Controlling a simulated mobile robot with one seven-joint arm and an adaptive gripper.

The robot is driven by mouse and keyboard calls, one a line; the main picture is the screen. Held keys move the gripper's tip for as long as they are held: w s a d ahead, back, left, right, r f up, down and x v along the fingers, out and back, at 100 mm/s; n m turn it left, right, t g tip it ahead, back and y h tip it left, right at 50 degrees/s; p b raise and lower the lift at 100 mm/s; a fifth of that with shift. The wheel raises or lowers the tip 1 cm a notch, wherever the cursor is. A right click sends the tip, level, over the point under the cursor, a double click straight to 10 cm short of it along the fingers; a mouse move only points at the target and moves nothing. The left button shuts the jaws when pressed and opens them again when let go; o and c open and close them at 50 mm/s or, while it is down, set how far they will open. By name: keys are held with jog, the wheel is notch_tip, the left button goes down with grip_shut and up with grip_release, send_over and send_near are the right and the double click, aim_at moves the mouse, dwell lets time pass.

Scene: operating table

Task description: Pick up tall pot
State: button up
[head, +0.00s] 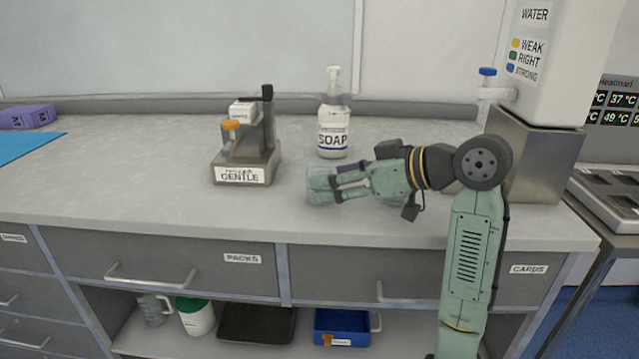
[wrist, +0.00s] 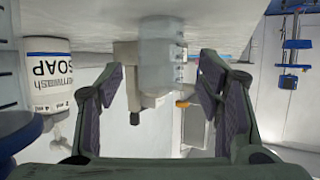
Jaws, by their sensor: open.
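The tall pot is a clear, see-through cylinder (head: 317,186) standing on the counter in front of the soap bottle. It also shows in the wrist view (wrist: 161,50), which is upside down, with the pot in the middle beyond the fingertips. My gripper (head: 337,185) points left, low over the counter, with its fingers at the pot's right side. In the wrist view my gripper (wrist: 159,80) is open, one finger to each side of the pot in the picture. I cannot tell whether a finger touches it.
A white soap bottle (head: 333,130) stands close behind my gripper. A grey device marked GENTLE (head: 246,150) stands left of the pot. A metal unit with a white WATER container (head: 545,60) is at the right. The counter (head: 130,180) is mostly clear at the left.

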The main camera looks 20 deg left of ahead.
jog(key=x, duration=0.4)
jog(key=shift+a+p, duration=0.15)
jog(key=shift+p, duration=0.2)
jog(key=c, duration=1.3)
